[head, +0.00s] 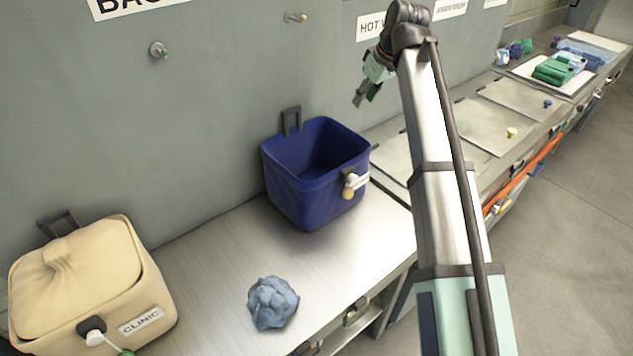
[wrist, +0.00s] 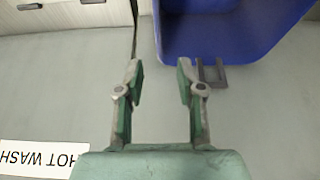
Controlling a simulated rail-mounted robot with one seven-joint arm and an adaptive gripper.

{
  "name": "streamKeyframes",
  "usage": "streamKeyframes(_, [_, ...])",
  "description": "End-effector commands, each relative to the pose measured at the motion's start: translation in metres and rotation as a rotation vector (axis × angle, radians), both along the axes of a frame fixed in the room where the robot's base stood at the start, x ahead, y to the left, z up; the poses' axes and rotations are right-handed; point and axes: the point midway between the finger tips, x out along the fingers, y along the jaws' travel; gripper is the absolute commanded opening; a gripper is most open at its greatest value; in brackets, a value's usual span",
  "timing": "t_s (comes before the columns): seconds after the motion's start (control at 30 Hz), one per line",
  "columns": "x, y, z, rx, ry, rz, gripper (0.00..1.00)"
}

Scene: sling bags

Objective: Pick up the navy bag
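The navy bag (head: 310,190) is an open-topped, box-shaped bag standing upright on the metal counter, near the wall. It has a dark upright handle loop (head: 291,121) at its back edge and a pale toggle on its right front. My gripper (head: 365,95) is raised above and to the right of the bag, apart from it. In the wrist view the two fingers of my gripper (wrist: 158,80) are spread with nothing between them. The navy bag (wrist: 225,30) shows at the top right there, with its dark handle loop (wrist: 211,76) beside the right fingertip; whether they touch is unclear.
A closed beige bag marked CLINIC (head: 85,280) stands at the left. A crumpled blue-grey cloth (head: 273,303) lies on the counter (head: 215,260) in front. Wall pegs (head: 160,50) stick out at the upper left. Folded green cloths (head: 555,70) lie at the far right.

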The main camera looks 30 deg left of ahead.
Motion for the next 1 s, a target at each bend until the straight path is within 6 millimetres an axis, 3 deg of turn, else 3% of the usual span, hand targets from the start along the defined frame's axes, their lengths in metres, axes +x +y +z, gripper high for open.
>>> streamKeyframes(0.6, [0.016,0.036,-0.093,-0.001,0.002,0.0,0.38])
streamKeyframes(1.0, [0.021,0.044,-0.114,-0.001,0.002,0.0,0.38])
